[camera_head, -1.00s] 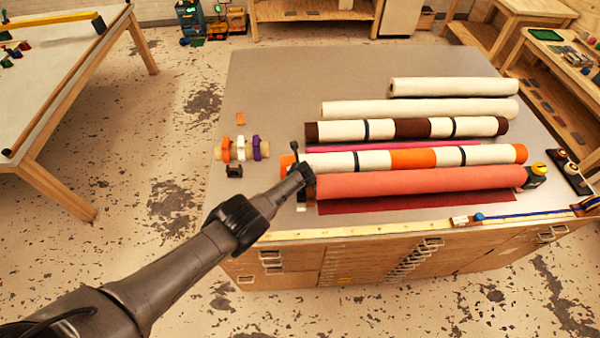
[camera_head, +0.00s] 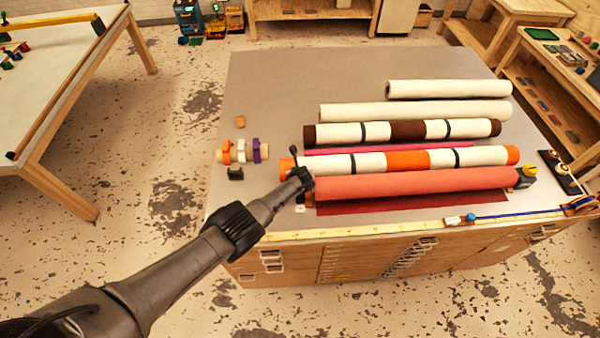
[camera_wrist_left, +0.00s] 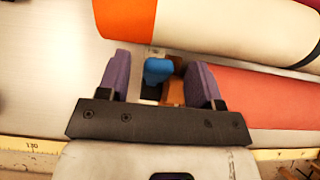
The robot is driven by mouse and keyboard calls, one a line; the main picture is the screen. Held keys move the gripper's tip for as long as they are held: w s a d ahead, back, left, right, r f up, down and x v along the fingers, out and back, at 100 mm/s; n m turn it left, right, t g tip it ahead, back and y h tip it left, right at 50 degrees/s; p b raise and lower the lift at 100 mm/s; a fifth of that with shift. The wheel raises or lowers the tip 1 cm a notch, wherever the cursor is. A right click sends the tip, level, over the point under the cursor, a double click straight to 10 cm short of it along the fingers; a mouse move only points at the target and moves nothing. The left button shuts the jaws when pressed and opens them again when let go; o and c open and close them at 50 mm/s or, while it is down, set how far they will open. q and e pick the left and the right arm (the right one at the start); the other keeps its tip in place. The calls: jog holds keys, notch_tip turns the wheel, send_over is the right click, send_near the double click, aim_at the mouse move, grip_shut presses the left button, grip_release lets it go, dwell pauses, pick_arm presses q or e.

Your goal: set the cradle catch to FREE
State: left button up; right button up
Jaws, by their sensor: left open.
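My left gripper (camera_wrist_left: 160,80) is open, its two purple fingers on either side of a small blue piece (camera_wrist_left: 158,70). The blue piece looks like the cradle catch; I cannot read its setting or tell whether a finger touches it. A brown block (camera_wrist_left: 175,92) sits beside it, partly hidden by the gripper. In the head view my left gripper (camera_head: 300,178) is at the left end of the red roll (camera_head: 420,182) and hides the catch there. A dark block with a yellow knob (camera_head: 527,172) stands at that roll's right end. My right gripper is not in view.
An orange-banded white roll (camera_head: 370,162) lies just behind the red one, with more rolls farther back. Coloured rings on a tan core (camera_head: 241,151) and a small black piece (camera_head: 235,173) lie left. A measuring strip (camera_head: 370,229) runs along the front edge. The tabletop's back left is clear.

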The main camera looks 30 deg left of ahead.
pick_arm(q)
jog(key=p+v, duration=0.2)
jog(key=shift+s+r, duration=0.1)
jog(key=shift+r, duration=0.35)
jog(key=shift+s+d+f, duration=0.1)
jog(key=shift+f, duration=0.2)
jog(key=v, duration=0.8)
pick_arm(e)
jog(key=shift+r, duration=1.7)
pick_arm(q)
jog(key=shift+r, duration=0.1)
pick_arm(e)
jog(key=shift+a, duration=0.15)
